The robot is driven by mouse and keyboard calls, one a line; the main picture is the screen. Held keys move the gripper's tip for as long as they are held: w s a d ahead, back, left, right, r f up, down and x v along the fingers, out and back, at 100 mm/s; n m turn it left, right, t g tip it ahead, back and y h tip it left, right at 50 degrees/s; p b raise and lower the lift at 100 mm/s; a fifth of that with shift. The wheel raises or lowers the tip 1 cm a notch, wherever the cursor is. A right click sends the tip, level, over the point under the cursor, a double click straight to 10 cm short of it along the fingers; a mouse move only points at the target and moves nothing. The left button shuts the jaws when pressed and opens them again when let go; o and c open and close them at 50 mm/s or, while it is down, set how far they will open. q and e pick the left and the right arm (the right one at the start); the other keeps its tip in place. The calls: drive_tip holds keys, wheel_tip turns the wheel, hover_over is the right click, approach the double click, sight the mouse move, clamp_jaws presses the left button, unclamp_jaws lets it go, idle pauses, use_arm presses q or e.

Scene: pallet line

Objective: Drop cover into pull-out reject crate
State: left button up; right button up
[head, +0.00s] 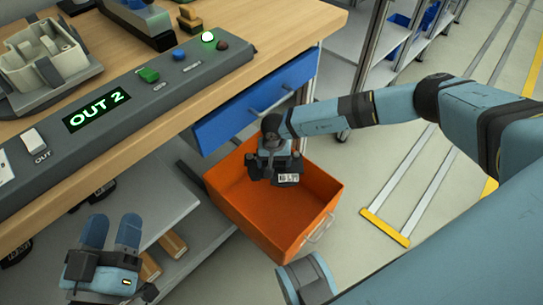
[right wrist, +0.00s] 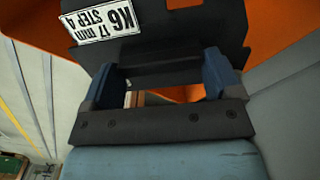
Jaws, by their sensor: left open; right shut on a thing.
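The orange reject crate (head: 226,205) is pulled out from under the bench, its open top facing up and a clear handle on its front. My right gripper (head: 274,163) is shut on a dark cover (head: 287,168) with a white label and holds it over the crate opening. In the right wrist view the dark cover (right wrist: 190,66) sits between the fingers, its label reading "K6 17 mm STEP A", with orange crate walls around it. The crate floor is partly hidden by the gripper. My left gripper (head: 111,233) is open and empty beside the lower shelf.
A blue drawer (head: 256,104) sits under the bench top above the crate. A console reading "OUT 2" (head: 97,110) runs along the bench edge, with a pale housing (head: 45,58) in a fixture behind.

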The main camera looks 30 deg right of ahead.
drive_tip(key=shift+f+b, duration=1.6)
drive_tip(key=shift+f, duration=0.9)
use_arm(q)
drive_tip(key=f+g, duration=0.1)
drive_tip(key=f, duration=0.1)
drive_tip(key=f+g, duration=0.1)
drive_tip(key=f, duration=0.2)
drive_tip(key=shift+d+f+m, duration=0.2)
drive_tip(key=shift+f+m, duration=0.05)
drive_tip(key=shift+m, duration=0.05)
